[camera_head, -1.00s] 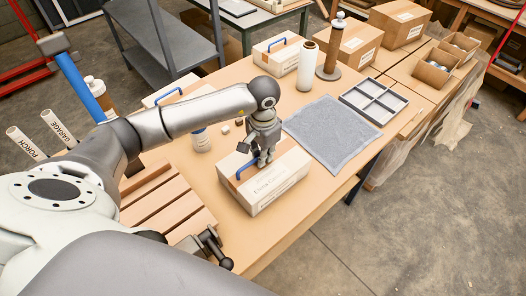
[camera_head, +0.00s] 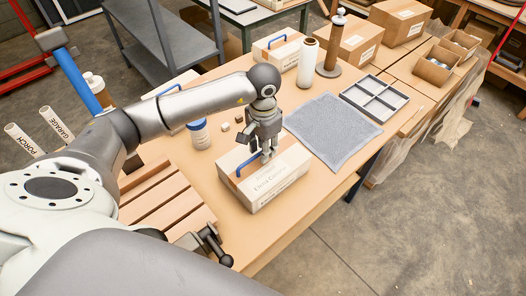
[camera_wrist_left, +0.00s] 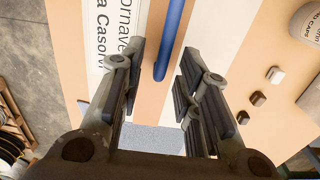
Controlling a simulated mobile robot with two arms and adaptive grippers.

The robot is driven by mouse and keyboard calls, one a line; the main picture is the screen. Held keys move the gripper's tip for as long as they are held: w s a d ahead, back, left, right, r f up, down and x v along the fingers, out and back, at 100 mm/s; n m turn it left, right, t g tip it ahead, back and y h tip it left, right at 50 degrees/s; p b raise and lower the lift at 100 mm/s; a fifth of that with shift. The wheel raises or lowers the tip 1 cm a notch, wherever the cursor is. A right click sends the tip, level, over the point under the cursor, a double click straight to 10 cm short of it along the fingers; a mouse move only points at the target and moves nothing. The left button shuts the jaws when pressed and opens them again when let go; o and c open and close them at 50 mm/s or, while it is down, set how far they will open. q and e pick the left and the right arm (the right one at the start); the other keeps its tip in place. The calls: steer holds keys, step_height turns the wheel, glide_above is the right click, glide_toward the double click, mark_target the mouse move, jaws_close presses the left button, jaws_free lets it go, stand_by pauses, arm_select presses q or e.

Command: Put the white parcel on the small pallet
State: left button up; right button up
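The white parcel (camera_head: 275,184), a carton with printed sides and a blue handle on top, sits on the near part of the table. The small pallet (camera_head: 166,206), of wooden slats, lies to its left, partly hidden by my arm. My left gripper (camera_head: 267,157) is over the parcel's top, at the right end of the handle. In the left wrist view my left gripper (camera_wrist_left: 163,62) is open, its fingers apart on either side of the blue handle (camera_wrist_left: 172,35); no contact shows. My right gripper (camera_head: 213,247) shows only partly beside the pallet; its opening is unclear.
A blue-lidded tub (camera_head: 199,134) and small blocks stand behind the parcel. A grey cloth (camera_head: 332,131) and a divided tray (camera_head: 375,97) lie to the right. The table's front edge is clear.

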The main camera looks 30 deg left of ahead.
arm_select(q)
step_height(320, 180, up, 10)
steer(key=b, duration=0.3)
steer(key=shift+r, duration=0.1)
stand_by(0.3)
